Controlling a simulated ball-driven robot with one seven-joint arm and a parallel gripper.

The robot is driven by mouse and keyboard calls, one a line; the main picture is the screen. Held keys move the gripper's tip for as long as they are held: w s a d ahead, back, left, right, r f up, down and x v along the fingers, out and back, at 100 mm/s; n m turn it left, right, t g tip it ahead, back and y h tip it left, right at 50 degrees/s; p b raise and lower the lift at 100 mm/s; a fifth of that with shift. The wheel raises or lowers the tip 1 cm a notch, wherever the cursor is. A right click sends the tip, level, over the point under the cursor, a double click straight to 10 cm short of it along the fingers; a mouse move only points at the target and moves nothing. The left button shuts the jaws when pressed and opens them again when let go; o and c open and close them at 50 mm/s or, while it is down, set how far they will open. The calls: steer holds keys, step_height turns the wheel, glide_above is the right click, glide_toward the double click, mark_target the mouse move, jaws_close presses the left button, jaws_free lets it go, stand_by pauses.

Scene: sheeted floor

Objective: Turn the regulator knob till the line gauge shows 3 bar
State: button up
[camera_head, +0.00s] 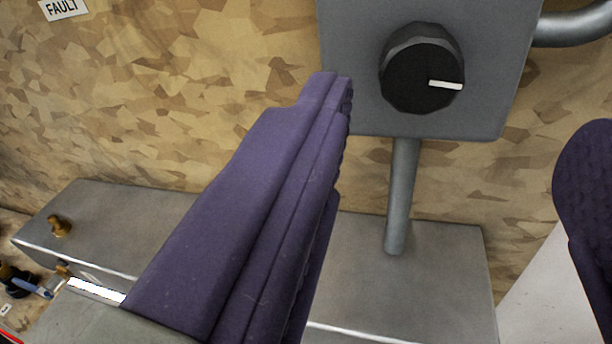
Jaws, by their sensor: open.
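The regulator knob (421,69) is black and round, with a white pointer line aimed to the right and slightly down. It sits on a grey square plate (350,60) at the upper right. My gripper (455,125) is open, with one purple finger at the centre-left and the other at the right edge. The knob shows in the gap between the fingers, further up in the picture. Nothing is between the fingertips, and I cannot see them touching the knob. The line gauge is not in view.
A grey pipe (402,195) runs from the plate down to a grey metal box (440,270). Another pipe (575,25) leaves the plate at right. A brass fitting (59,226) sits on the box at left. A FAULT label (63,9) is on the patterned wall.

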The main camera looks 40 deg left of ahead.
mark_target(419, 89)
steer(key=x, duration=0.2)
steer(key=f+x, duration=0.1)
steer(key=x, duration=0.2)
steer(key=a+x, duration=0.1)
steer(key=x, duration=0.1)
steer(key=shift+w+f+b, duration=0.1)
steer(key=shift+f+b, duration=0.15)
steer(key=shift+b, duration=0.15)
steer(key=shift+c, duration=0.2)
